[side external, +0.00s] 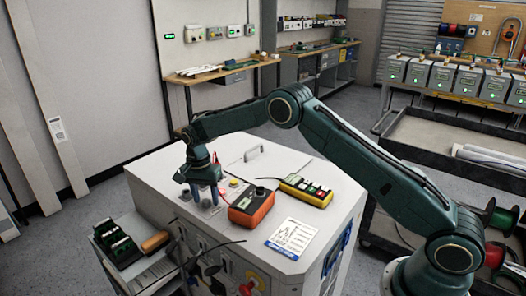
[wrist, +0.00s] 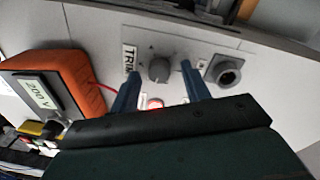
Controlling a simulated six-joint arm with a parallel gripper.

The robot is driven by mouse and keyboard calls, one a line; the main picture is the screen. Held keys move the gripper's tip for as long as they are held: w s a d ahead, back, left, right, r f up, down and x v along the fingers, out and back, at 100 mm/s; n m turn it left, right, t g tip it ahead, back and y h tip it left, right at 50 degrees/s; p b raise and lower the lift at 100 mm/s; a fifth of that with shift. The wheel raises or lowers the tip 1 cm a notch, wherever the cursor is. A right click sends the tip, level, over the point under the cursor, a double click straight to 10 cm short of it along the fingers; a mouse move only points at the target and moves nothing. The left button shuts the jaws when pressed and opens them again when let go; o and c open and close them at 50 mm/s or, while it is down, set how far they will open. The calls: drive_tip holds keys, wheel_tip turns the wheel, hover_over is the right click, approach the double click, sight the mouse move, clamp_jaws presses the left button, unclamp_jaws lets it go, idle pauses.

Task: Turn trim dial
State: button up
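The trim dial (wrist: 159,70) is a small grey knob on a light panel, beside a white label (wrist: 131,60) reading TRIM. My gripper (wrist: 161,67) is open, with its two blue fingers on either side of the dial in the wrist view. A gap shows between the dial and each finger, so neither visibly touches it. In the side external view my gripper (side external: 205,193) points down over the top of the white cabinet (side external: 165,172). The dial cannot be made out clearly there behind the fingers.
An orange meter (side external: 251,207) stands close to my gripper; its display (wrist: 38,94) appears to read 200 V. A yellow device (side external: 306,191) lies farther right. A round grey socket (wrist: 224,70) is beside the right finger. A red lit lamp (wrist: 154,103) glows between the fingers.

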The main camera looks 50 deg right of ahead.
sight(204, 200)
idle(0.3)
wheel_tip(204, 200, up, 14)
drive_tip(key=shift+w+a, duration=0.15)
drive_tip(key=shift+w, duration=0.15)
idle(0.5)
